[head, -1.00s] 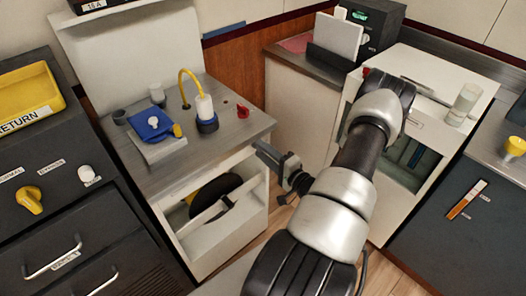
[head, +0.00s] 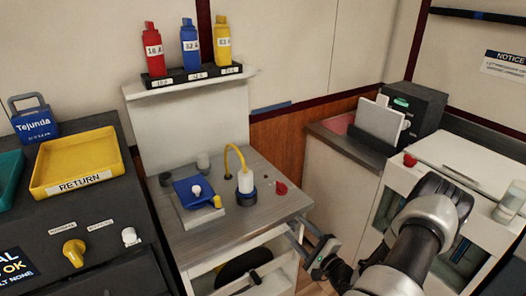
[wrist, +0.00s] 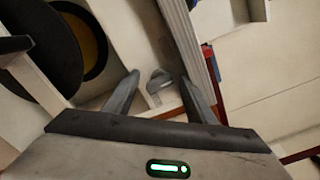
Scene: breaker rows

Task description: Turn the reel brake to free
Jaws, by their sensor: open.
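A black cable reel (head: 238,267) sits in the white cabinet under the grey counter; it also shows at upper left in the wrist view (wrist: 40,65), with a yellow ring behind it. A small grey lever-like piece (wrist: 159,80) shows between my fingers in the wrist view; I cannot tell for sure whether it is the reel brake. A red knob (head: 281,188) stands on the counter top. My gripper (head: 303,235) is open and empty near the counter's front right corner, to the right of the reel. Its two fingers (wrist: 160,88) are spread apart.
The counter (head: 225,235) carries a blue device (head: 193,190) and a white plug with a yellow cable (head: 245,180). A yellow return tray (head: 76,163) is at left. A white cabinet (head: 455,165) stands at right. Some floor shows between the cabinets.

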